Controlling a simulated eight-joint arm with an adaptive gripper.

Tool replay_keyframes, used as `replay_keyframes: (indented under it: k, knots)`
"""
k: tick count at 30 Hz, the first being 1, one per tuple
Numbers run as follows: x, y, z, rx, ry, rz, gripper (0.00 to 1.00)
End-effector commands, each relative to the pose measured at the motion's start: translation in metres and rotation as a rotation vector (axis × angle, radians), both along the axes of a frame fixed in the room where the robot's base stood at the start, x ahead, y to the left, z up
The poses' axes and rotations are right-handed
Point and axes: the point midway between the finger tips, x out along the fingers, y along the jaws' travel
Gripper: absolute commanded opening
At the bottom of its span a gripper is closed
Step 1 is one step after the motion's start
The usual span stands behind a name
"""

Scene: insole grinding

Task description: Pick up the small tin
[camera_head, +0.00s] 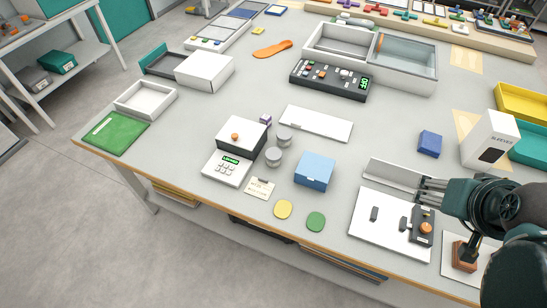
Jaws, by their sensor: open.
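Two small round grey tins stand close together near the middle of the table: one farther back (284,135) and one nearer the front (273,157). They sit just right of the white scale (228,168) with its black-and-white box. I cannot tell which one is the small tin. My gripper (422,189) is at the right, over the edge of a white board, well away from both tins. Its fingers point left and are open, with nothing visible between them.
A blue box (315,171) stands right of the tins, between them and my gripper. A white panel (316,123) lies behind them. A white fixture board (385,232) lies below my gripper. Yellow (283,209) and green (316,221) pads lie near the front edge.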

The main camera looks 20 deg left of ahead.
Motion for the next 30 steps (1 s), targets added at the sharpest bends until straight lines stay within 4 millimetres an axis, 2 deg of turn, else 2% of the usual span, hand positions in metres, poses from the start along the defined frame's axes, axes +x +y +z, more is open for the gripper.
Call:
replay_keyframes:
  k: [14,20,30]
  knots:
    - [0.008,0.007,0.004,-0.013,0.013,0.036,0.56]
    - [0.024,0.023,0.010,-0.042,0.043,0.112,0.56]
    - [0.060,0.061,0.016,-0.104,0.104,0.283,0.56]
